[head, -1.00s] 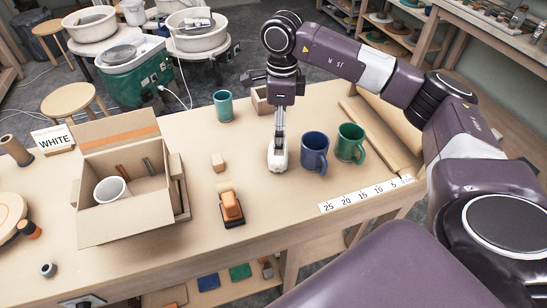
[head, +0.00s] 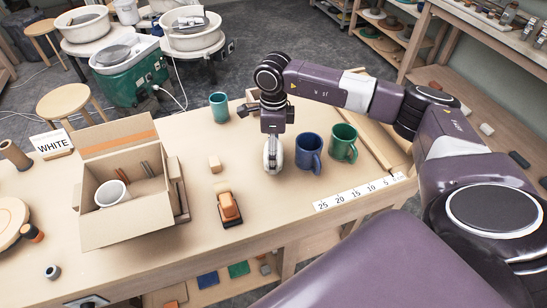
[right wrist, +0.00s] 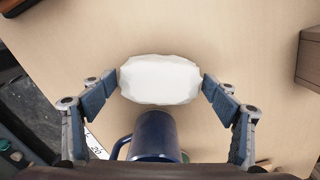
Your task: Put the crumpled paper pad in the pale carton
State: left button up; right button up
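The crumpled paper pad is a white, faceted lump (head: 272,158) on the tabletop, left of the blue mug. In the right wrist view the pad (right wrist: 161,79) lies crosswise between the fingertips. My right gripper (right wrist: 161,82) has one fingertip against each end of it and looks shut on it. In the head view this gripper (head: 273,146) points down over the pad, which seems at table level; any small lift cannot be told. The pale carton (head: 125,217) stands open at left, with a white cup (head: 111,194) and small bars inside. My left gripper is not in view.
The blue mug (head: 309,153) stands close beside the pad, with a green mug (head: 343,143) beyond. An orange-brown block (head: 229,208) and a small wooden block (head: 214,164) lie between pad and carton. A teal cup (head: 219,107) stands behind. A ruler strip (head: 352,195) lies at right.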

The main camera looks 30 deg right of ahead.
jog(key=c, duration=1)
jog(key=shift+r, duration=0.15)
jog(key=shift+r+b, duration=1.35)
jog(key=shift+r, duration=8.55)
